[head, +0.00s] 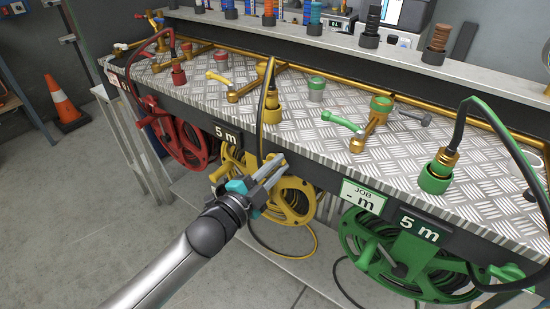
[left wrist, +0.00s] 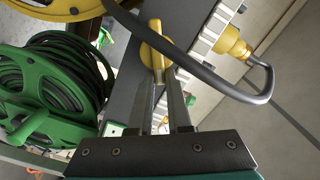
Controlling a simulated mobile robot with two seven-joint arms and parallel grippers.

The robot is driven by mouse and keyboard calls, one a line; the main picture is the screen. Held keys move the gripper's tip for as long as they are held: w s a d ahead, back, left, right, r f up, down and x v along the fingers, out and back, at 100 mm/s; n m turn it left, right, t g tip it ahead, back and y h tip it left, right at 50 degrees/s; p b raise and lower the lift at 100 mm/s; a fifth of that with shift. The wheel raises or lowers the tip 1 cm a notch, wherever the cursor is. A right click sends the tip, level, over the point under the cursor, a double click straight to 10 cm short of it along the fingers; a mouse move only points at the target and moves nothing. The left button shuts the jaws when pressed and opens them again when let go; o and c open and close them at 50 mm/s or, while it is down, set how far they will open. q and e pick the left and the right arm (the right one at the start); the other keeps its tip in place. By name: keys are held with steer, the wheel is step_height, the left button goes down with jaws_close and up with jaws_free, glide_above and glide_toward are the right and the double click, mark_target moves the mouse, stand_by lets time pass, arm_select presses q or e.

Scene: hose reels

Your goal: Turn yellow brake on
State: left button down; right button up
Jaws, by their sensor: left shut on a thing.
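The yellow hose reel (head: 297,183) hangs under the front edge of the bench, and part of its rim shows in the left wrist view (left wrist: 58,10). A yellow brake (left wrist: 147,56) with a brass-coloured lever sits on the bench's front face near this reel. My left gripper (head: 277,164) is at the front edge, in front of the yellow reel. In the left wrist view its two fingers (left wrist: 167,92) are shut on the lever of the yellow brake. The fingers hide most of the brake in the head view. My right gripper is not in view.
A red reel (head: 180,140) hangs to the left and a green reel (head: 400,255) to the right. A dark hose (head: 264,105) runs down from the yellow fitting beside my gripper. Valves and fittings stand on the metal bench top (head: 210,95). The floor in front is clear.

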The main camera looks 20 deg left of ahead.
arm_select(q)
steer(key=m, duration=0.1)
steer(key=f+m, duration=0.1)
steer(key=m, duration=0.1)
steer(key=shift+s+d+p, duration=0.1)
steer(key=shift+d+p, duration=0.05)
steer(key=shift+p, duration=0.2)
steer(key=shift+f+m, duration=0.15)
steer(key=shift+m, duration=0.65)
steer(key=shift+f+m, duration=0.15)
steer(key=shift+m, duration=0.65)
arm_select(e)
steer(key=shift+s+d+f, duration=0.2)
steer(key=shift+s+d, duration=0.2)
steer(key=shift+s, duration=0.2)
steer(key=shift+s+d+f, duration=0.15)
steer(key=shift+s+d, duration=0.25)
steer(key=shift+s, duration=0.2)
arm_select(q)
steer(key=c, duration=0.9)
jaws_free()
steer(key=shift+o, duration=0.2)
